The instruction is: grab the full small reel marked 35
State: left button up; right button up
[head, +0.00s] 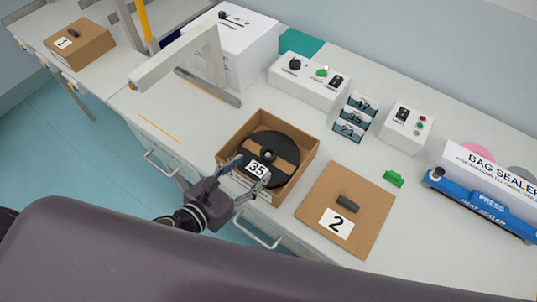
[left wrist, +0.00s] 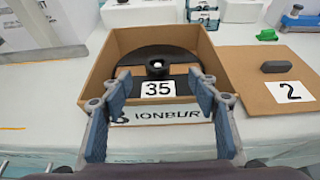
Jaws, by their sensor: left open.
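The small reel marked 35 (head: 272,144) is black with a tan band across it and a dark hub. It lies in an open cardboard box (head: 309,161). In the left wrist view the reel (left wrist: 185,57) lies ahead of the fingers, its white 35 label between their tips. My left gripper (head: 251,174) is open and empty at the near side of the box; in the left wrist view its blue-grey fingers (left wrist: 158,90) are spread to either side of the label. Whether they touch the box cannot be told. My right gripper is not in view.
A cardboard lid marked 2 (head: 371,213) lies right of the box. Behind are a control box (head: 308,85) and number plates (head: 351,118). A green clip (head: 393,179) and a blue bag sealer (head: 480,203) are to the right. A white frame (head: 172,65) stands at left.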

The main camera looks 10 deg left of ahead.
aim_at(263, 158)
pick_arm(q)
jog(key=shift+x, duration=0.75)
jog(key=shift+w+d+f, duration=0.1)
jog(key=shift+w+d, duration=0.05)
jog(key=shift+w, duration=0.2)
jog(key=shift+p+x, duration=0.4)
jog(key=shift+x, duration=0.35)
jog(key=x, duration=0.3)
jog(key=shift+w+f+p, duration=0.1)
jog(key=shift+w+p, duration=0.1)
jog(key=shift+p, duration=0.2)
jog(key=shift+w+f, duration=0.2)
jog(key=shift+w, duration=0.05)
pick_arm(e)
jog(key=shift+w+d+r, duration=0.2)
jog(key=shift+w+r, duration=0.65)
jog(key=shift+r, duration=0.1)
pick_arm(q)
grip_shut()
jog(key=shift+r, duration=0.1)
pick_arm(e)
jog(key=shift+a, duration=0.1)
